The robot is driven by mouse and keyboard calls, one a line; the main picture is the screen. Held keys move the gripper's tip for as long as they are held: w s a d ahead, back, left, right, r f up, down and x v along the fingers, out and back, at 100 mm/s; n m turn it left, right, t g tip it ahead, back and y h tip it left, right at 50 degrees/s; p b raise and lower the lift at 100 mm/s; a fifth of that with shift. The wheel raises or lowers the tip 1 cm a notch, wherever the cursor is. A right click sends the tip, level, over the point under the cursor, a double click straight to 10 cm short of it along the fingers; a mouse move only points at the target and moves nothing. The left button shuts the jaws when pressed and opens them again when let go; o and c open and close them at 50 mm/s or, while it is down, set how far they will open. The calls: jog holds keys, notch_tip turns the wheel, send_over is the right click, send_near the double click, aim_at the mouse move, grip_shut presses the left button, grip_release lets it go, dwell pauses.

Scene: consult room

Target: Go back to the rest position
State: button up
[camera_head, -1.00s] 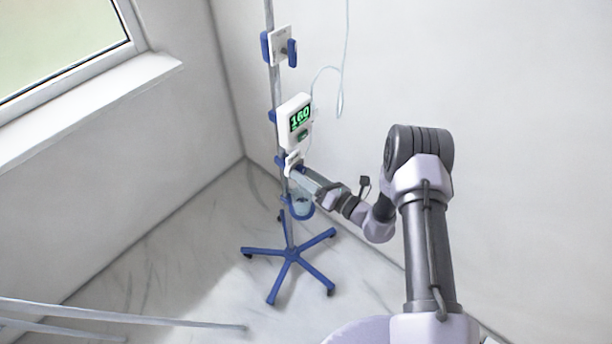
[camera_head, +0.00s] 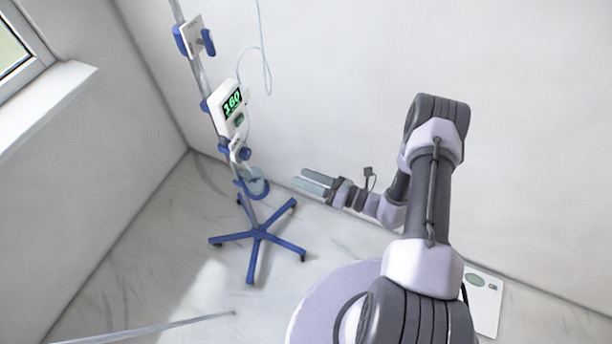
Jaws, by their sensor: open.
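My gripper (camera_head: 306,180) is open and empty, with its two fingers pointing left. It is in the air to the right of the IV stand and apart from it. My arm reaches to it from the right side of the view. The IV stand (camera_head: 259,228) stands upright on a blue base with several legs. It carries a white pump (camera_head: 228,109) whose green display reads 160. A small clear cup in a blue ring holder (camera_head: 257,182) is on the pole below the pump.
A white wall (camera_head: 350,60) is close behind the stand and my arm. A window sill (camera_head: 50,105) is at the upper left. A thin grey rail (camera_head: 150,328) lies low at the left. A white flat device (camera_head: 483,302) is on the floor at the right.

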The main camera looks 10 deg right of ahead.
dwell(0.3)
jog(key=s+a+r+n+g+h, duration=0.1)
jog(key=s+a+r+n+g, duration=0.25)
jog(key=r+n, duration=0.3)
jog(key=s+a+r+n+g, duration=0.2)
jog(key=r+n+g, duration=0.25)
jog(key=r, duration=0.35)
jog(key=s+a+r+n+g+h, duration=0.1)
jog(key=s+a+r+n+g, duration=0.15)
jog(key=r+n, duration=0.4)
jog(key=s+d+r+n+t+h, duration=0.5)
jog(key=s+d+r+n+h, duration=0.1)
jog(key=s+r+n+h, duration=0.4)
notch_tip(320, 180, up, 3)
jog(key=shift+s+d+f+n, duration=0.1)
jog(key=shift+s+d+n, duration=0.4)
jog(key=shift+s, duration=0.35)
jog(key=shift+a, duration=0.1)
